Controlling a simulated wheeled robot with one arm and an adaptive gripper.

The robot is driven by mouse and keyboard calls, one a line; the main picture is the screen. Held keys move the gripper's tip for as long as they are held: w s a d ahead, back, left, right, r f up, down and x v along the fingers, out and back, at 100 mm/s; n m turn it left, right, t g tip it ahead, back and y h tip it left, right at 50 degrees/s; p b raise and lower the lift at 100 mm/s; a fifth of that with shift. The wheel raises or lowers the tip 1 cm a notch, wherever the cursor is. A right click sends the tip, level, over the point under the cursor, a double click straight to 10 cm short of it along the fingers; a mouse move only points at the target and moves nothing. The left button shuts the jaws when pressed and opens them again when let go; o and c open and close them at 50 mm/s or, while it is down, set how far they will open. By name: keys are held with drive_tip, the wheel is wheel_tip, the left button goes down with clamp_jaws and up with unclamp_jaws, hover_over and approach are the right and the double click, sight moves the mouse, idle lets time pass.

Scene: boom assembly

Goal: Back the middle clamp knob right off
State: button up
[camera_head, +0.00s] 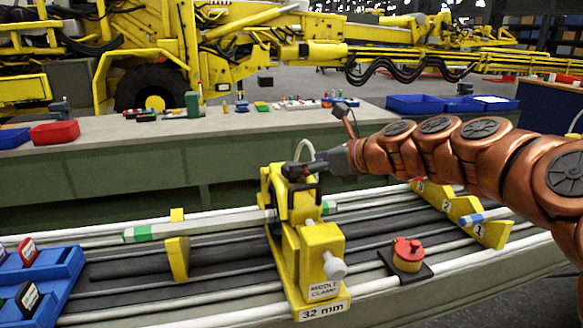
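The yellow middle clamp (311,255) stands on the rail bench, labelled "MIDDLE CLAMP" and "32 mm". Its pale grey knob (335,266) sticks out of the front right side of the yellow block. A light grey bar with green bands (200,227) runs through the clamp's dark ring. My gripper (300,172) is dark and small in view, at the top of the clamp, above and left of the knob and apart from it. Its fingers blend with the clamp's dark top, so I cannot tell whether they are open or touching it.
A red button on a yellow body (408,253) sits right of the clamp. A numbered yellow rack (462,212) holds a blue-banded rod behind it. A yellow support (178,257) and blue bin (45,285) stand left. A workbench (230,124) with small items lies behind.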

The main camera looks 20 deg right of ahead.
drive_tip(key=shift+x, duration=2.6)
drive_tip(key=shift+s+f, duration=0.1)
drive_tip(key=shift+c, duration=0.4)
drive_tip(key=c, duration=1.1)
drive_tip(key=shift+n+g+p, duration=0.3)
drive_tip(key=shift+p, duration=0.3)
